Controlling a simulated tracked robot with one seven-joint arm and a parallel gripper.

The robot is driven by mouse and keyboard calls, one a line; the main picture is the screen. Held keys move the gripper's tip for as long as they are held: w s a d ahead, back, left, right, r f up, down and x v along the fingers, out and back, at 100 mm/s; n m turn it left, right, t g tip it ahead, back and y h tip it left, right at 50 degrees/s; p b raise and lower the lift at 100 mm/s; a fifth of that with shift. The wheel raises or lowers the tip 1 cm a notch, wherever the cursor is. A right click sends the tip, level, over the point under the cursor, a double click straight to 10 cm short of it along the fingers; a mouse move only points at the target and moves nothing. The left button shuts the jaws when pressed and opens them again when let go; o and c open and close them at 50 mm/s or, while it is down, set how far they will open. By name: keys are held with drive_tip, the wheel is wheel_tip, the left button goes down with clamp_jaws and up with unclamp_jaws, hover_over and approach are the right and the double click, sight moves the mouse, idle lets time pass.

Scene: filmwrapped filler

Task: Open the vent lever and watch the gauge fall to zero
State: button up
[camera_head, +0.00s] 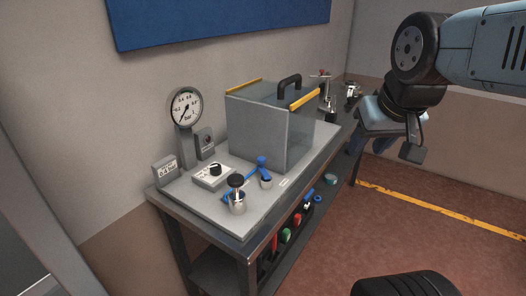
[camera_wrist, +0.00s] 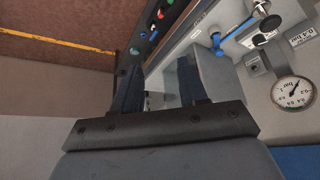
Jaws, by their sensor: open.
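My gripper (camera_head: 355,143) hangs right of the bench's far end, apart from the bench fittings. In the wrist view its two dark blue fingers (camera_wrist: 160,72) are spread, with nothing between them. A blue lever (camera_head: 256,168) sits by a silver fitting at the bench's front; it also shows in the wrist view (camera_wrist: 217,41), beyond the fingers. The round white gauge (camera_head: 185,106) stands at the back left, and upside down in the wrist view (camera_wrist: 293,93). Its needle seems to point lower left in the head view; the exact reading is too small to tell.
A grey box with clear panels (camera_head: 257,132) and a black handle stands on the bench plate. Coloured items lie below the top.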

drive_tip(key=shift+d, duration=0.15)
drive_tip(key=shift+o, duration=1.3)
drive_tip(key=shift+w+r, duration=0.1)
drive_tip(key=shift+w, duration=0.15)
drive_tip(key=n+g+h, duration=0.3)
drive_tip(key=n+h, duration=0.1)
drive_tip(key=n, duration=2.1)
hover_over(261, 158)
drive_tip(key=s+a, duration=0.3)
drive_tip(key=a, duration=0.2)
wheel_tip(261, 158, down, 7)
drive_tip(key=x, duration=1.3)
drive_tip(key=shift+s, duration=0.15)
